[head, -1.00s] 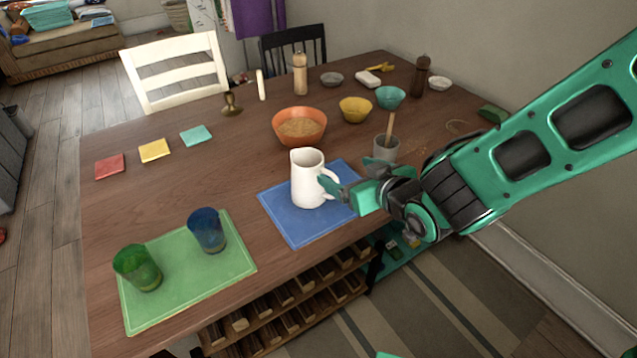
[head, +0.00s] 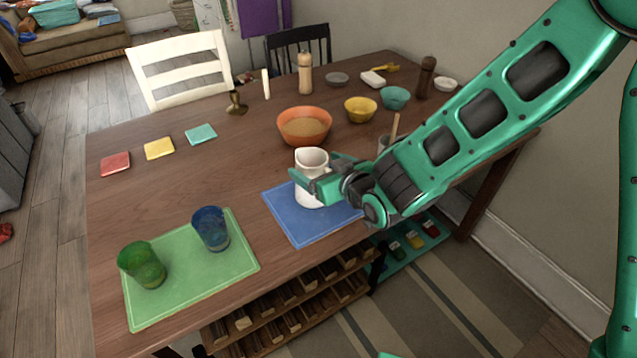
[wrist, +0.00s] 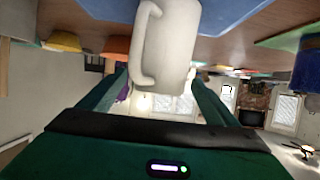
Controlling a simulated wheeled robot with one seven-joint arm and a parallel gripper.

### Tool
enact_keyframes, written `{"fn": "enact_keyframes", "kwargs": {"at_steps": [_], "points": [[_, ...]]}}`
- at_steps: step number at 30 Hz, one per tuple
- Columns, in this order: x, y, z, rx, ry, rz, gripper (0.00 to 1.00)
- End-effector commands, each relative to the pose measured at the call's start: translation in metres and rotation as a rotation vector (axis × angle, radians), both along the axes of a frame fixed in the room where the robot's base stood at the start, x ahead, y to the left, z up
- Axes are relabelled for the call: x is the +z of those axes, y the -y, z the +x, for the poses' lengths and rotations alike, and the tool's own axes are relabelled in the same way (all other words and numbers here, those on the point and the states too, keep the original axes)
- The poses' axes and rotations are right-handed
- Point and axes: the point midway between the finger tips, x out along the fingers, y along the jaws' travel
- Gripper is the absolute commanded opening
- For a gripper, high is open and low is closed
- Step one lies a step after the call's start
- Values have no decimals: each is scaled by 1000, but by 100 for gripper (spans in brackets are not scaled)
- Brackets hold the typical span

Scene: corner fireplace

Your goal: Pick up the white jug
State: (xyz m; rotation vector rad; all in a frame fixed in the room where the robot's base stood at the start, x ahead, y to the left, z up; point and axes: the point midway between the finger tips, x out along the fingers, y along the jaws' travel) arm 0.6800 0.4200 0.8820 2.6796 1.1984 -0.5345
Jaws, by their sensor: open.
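The white jug (head: 309,199) stands upright on a blue mat (head: 285,212) near the table's front edge. My gripper (head: 316,169) is at the jug's upper half, its open fingers on either side of the body, and partly hides the jug in the head view.
An orange bowl (head: 305,137) and a yellow bowl (head: 360,116) stand behind the jug. A grey mortar with a pestle (head: 394,128) is close to my arm. A green mat (head: 185,290) with a blue cup (head: 210,228) and a green cup (head: 142,264) lies to the left.

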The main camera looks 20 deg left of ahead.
Motion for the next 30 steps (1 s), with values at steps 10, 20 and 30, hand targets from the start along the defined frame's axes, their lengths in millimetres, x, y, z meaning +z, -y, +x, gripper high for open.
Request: {"fn": "enact_keyframes", "kwargs": {"at_steps": [10, 20, 30], "points": [[-8, -15, 13, 0, 0, 0, 84], [-8, -14, 13, -1, 1, -1, 31], [-7, -14, 13, -1, 2, 1, 0]]}}
